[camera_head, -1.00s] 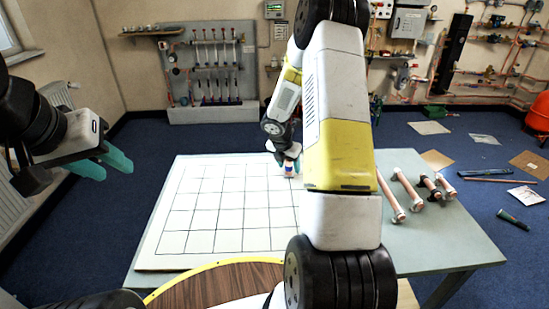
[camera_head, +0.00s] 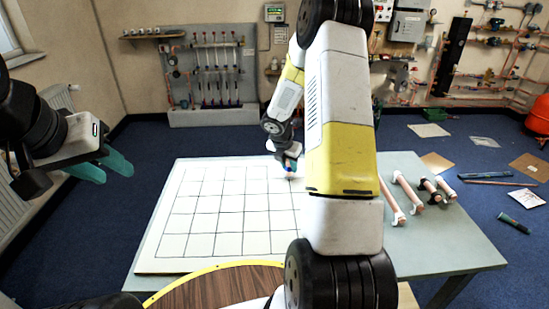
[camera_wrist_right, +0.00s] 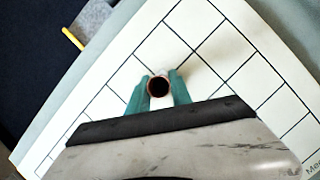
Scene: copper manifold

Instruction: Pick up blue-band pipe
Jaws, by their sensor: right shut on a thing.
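My right gripper (camera_wrist_right: 160,92) is shut on a pipe (camera_wrist_right: 160,86), seen end-on with its copper rim and dark bore between the teal fingers in the right wrist view. In the head view the right gripper (camera_head: 290,166) is small, over the white gridded board's far right part. A bit of pipe with a blue patch shows at its fingertips; most of it is hidden there, and I cannot tell whether it touches the board. My left gripper (camera_head: 103,168) is open and empty, left of the table.
The white gridded board (camera_head: 203,222) lies on the grey-green table (camera_head: 440,235). Several capped pipes (camera_head: 408,192) lie at the table's right side. My right arm hides part of the board and table. A round wooden top with yellow edge (camera_head: 215,288) is in front.

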